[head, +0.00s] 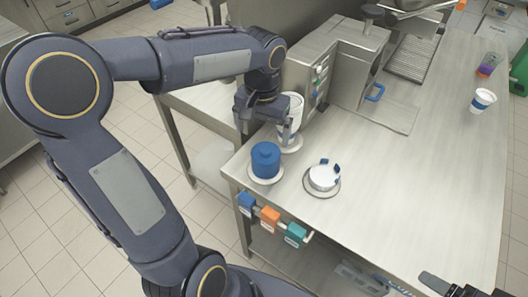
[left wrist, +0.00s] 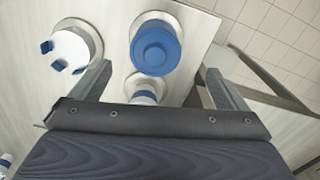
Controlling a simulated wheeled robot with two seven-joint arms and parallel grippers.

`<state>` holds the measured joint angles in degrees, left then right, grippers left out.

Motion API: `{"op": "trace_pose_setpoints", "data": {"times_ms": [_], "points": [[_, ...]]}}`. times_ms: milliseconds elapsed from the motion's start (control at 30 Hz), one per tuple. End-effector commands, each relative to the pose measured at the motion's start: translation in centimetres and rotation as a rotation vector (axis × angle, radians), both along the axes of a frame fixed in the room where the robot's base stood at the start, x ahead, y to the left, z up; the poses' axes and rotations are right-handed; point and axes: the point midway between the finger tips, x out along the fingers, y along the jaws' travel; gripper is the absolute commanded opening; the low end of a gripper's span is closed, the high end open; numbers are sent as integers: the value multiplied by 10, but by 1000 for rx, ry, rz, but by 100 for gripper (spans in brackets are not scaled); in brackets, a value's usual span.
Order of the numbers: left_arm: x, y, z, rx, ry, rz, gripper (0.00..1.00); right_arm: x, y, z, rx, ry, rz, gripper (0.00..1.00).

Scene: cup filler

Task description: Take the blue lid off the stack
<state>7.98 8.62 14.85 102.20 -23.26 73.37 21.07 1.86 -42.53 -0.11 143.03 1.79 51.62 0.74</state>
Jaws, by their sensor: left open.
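The stack of blue lids (head: 265,160) stands on a round white base near the table's front left corner. In the left wrist view, the top blue lid (left wrist: 156,46) lies beyond my fingertips, about midway between them. My left gripper (head: 262,118) is open and empty, behind and above the stack in the head view, apart from it. A white cup with a blue band (head: 291,112) stands close by the gripper, partly hidden by it. This cup also shows between the fingers in the left wrist view (left wrist: 144,91). Part of my right gripper (head: 462,290) shows at the bottom right edge; its fingers are unclear.
A round white holder with blue tabs (head: 323,178) sits right of the stack. A steel machine (head: 335,60) stands behind the cup. Blue, orange and teal blocks (head: 270,217) hang at the front edge. Another cup (head: 482,101) is far right. The table's middle is clear.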

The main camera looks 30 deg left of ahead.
Motion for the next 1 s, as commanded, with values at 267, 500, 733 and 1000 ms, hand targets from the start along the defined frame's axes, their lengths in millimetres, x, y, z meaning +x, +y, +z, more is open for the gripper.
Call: {"op": "trace_pose_setpoints", "data": {"times_ms": [267, 500, 733, 1000], "points": [[0, 0, -35, -2, 6, 0, 96, 0, 0, 2, 0, 0, 0, 86], [1, -1, -65, -2, 2, 0, 96, 0, 0, 3, 0, 0, 0, 86], [2, -1, -68, -3, -1, -1, 96, 0, 0, 3, 0, 0, 0, 86], [2, -1, -67, -2, -1, -1, 64, 0, 0, 3, 0, 0, 0, 86]]}}
